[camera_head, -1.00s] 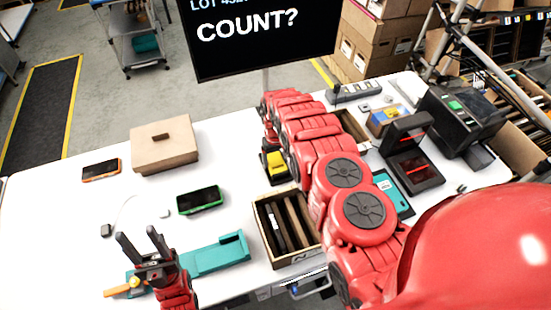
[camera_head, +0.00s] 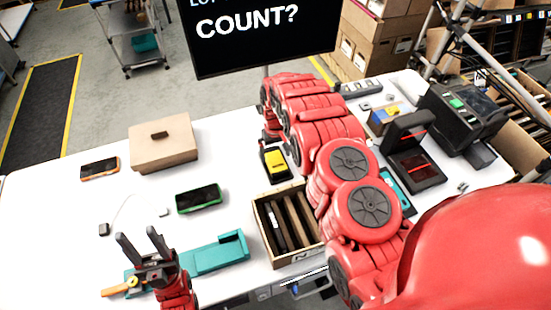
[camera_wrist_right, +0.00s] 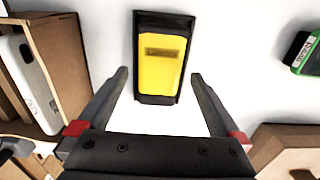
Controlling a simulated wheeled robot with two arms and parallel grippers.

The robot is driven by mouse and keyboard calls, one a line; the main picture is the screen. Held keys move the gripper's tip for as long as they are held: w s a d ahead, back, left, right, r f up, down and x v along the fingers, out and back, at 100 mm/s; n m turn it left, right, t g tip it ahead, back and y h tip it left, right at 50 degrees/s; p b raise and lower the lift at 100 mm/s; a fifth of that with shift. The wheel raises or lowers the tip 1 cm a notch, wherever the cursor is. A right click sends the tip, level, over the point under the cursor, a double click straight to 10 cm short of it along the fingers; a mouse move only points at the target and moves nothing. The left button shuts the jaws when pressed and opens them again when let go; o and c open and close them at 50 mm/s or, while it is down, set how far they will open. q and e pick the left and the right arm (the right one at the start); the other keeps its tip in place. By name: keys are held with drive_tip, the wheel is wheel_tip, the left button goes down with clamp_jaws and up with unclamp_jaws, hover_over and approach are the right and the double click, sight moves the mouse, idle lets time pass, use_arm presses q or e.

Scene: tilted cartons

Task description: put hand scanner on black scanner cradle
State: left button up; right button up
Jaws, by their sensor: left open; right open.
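A yellow-and-black item (camera_head: 276,164) lies on the white table beyond the wooden bin. In the right wrist view it is a yellow block with a label in a black frame (camera_wrist_right: 162,62); I cannot tell for sure whether it is the hand scanner. My right gripper (camera_wrist_right: 160,75) is open and empty, its fingers pointing toward the item's near end, apart from it. In the head view the right arm hides most of that gripper. A black stand with a red line (camera_head: 413,165) is at the right; it may be the scanner cradle. My left gripper (camera_head: 143,245) is open, near the teal tray (camera_head: 222,253).
A green-edged handheld (camera_head: 199,199) and an orange-edged handheld (camera_head: 100,168) lie to the left, near a brown carton (camera_head: 161,146). The wooden bin (camera_head: 290,258) holds dark upright pieces. A black printer-like machine (camera_head: 455,120) stands at the right. The left table area is mostly clear.

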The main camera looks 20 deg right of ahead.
sight(275, 159)
wheel_tip(275, 159, up, 4)
drive_tip(key=shift+w+f+b, duration=0.1)
drive_tip(key=shift+w+b, duration=0.05)
drive_tip(key=shift+b, duration=0.8)
wheel_tip(275, 159, up, 6)
drive_tip(key=p, duration=0.3)
drive_tip(key=shift+f+p, duration=0.15)
drive_tip(key=shift+p, duration=0.25)
drive_tip(key=shift+f, duration=0.1)
drive_tip(key=shift+s, duration=0.2)
